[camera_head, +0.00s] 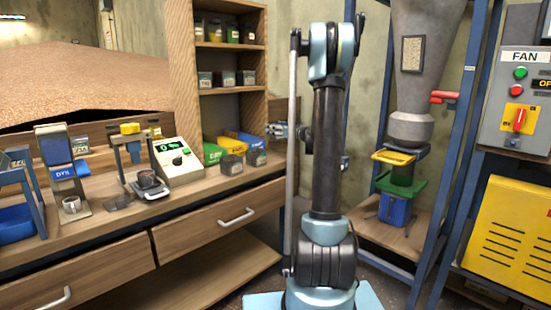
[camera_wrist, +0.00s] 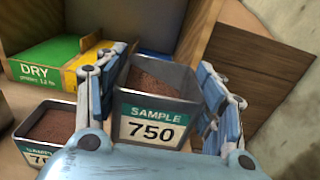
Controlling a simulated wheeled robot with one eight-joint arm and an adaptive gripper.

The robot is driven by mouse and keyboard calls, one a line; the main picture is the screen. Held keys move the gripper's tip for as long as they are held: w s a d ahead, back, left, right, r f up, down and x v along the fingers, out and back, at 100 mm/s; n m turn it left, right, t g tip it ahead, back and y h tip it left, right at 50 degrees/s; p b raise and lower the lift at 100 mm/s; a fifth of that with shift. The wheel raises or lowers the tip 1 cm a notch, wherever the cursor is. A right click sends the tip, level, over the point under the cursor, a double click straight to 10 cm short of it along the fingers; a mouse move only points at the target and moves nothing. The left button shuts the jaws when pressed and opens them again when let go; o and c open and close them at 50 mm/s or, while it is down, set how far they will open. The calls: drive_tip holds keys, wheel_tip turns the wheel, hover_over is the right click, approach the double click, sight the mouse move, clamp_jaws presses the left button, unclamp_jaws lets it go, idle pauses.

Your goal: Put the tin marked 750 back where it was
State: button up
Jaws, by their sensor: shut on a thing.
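The tin marked 750 (camera_wrist: 152,125) is an open grey tin with a green and white SAMPLE label, filled with reddish-brown grain. In the wrist view it stands between the two blue fingers of my gripper (camera_wrist: 160,95), which is shut on it. It looks roughly upright; I cannot tell whether its base touches the bench. In the head view my gripper (camera_head: 278,130) shows beside my arm, above the bench's right end. The held tin cannot be made out clearly there. Its label faces my wrist camera.
Another sample tin (camera_wrist: 50,130), its number partly cut off, stands left of the held one. Behind are a green DRY box (camera_wrist: 40,62) and a yellow box (camera_wrist: 85,62). Two tins (camera_head: 231,165) show on the bench. A shelf (camera_head: 228,47) holds jars and tins. A wooden panel (camera_wrist: 250,55) rises at right.

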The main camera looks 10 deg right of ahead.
sight(277, 137)
drive_tip(key=shift+w+d+f, duration=0.1)
drive_tip(key=shift+w+f, duration=0.1)
drive_tip(key=shift+w, duration=0.05)
drive_tip(key=f, duration=0.4)
drive_tip(key=shift+w+d+f, duration=0.2)
drive_tip(key=shift+f, duration=2.65)
drive_tip(key=shift+s, duration=0.1)
drive_tip(key=o, duration=1.2)
drive_tip(key=shift+o, duration=0.2)
